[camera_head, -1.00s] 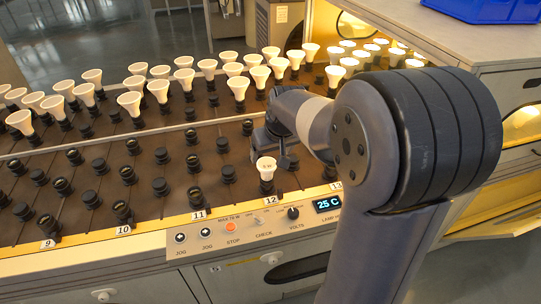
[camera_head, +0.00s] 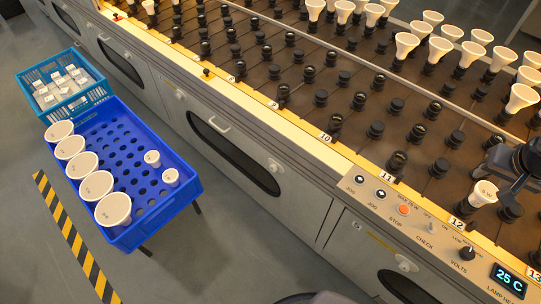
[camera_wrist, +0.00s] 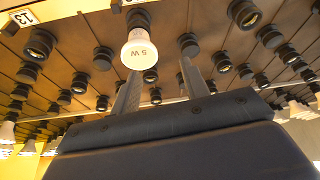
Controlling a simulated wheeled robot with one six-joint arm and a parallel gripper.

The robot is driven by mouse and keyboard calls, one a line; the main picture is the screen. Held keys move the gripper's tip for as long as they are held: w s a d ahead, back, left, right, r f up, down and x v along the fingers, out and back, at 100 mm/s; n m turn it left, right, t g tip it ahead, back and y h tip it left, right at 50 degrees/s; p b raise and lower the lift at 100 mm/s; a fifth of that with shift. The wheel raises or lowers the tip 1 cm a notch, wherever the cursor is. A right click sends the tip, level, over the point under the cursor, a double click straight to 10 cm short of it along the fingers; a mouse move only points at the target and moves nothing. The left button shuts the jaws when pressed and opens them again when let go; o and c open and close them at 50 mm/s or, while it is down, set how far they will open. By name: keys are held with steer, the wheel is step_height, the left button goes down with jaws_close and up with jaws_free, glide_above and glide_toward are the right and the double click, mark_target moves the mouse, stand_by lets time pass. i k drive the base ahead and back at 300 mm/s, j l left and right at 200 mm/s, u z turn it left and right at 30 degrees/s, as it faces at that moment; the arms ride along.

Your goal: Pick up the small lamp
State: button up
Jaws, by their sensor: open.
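A small white lamp (camera_head: 484,193) sits in a dark socket at the front edge of the rack, near the label 12. In the wrist view the small lamp (camera_wrist: 139,52) shows its round face, marked 5 W. My gripper (camera_wrist: 160,70) is open and empty, its two fingers pointing toward the socket rows. The lamp lies ahead of the fingers, nearer the left one; I cannot tell how far apart they are in depth. In the head view my gripper (camera_head: 510,172) is at the right edge, close to the lamp and partly cut off.
Several larger lamps (camera_head: 522,98) stand in the back rows, and many empty sockets fill the rack. A control panel (camera_head: 425,232) lies at the front edge. On the floor side, a blue crate (camera_head: 152,222) holds several large lamps and two small ones, beside a teal basket (camera_head: 57,111).

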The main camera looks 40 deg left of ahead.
mark_target(171, 177)
steer(key=u, duration=2.6)
steer(key=z, duration=2.7)
steer(key=u, duration=2.7)
